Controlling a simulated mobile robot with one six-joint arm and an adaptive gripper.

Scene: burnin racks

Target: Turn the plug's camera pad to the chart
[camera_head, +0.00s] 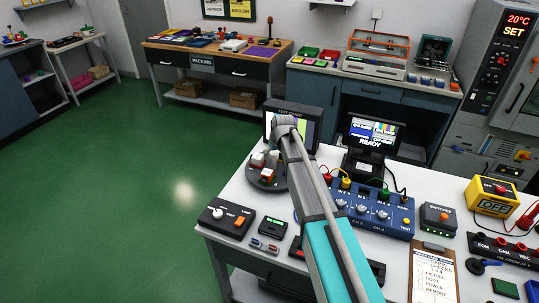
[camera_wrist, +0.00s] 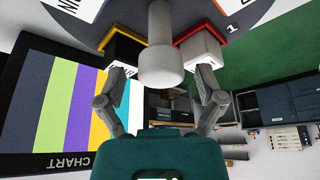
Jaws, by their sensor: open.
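The chart (camera_wrist: 70,105), a screen with coloured vertical bars and the word CHART, fills the left of the wrist view. In the head view its screen (camera_head: 272,128) is partly behind my arm. The plug is a round turntable (camera_head: 262,184) with white and red blocks on it. In the wrist view a pale upright knob (camera_wrist: 160,45) stands at its middle, with a yellow-edged block (camera_wrist: 122,48) and a red-edged block (camera_wrist: 200,45) beside it. My gripper (camera_wrist: 161,74) is open, with its fingers on either side of the knob. I cannot tell which block is the camera pad.
A control box with a white knob and orange button (camera_head: 228,217) stands in front of the turntable. A READY display (camera_head: 372,134) and blue switch panel (camera_head: 372,210) stand to the right. A clipboard (camera_head: 432,275) lies at the front. Green floor (camera_head: 150,200) is clear at left.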

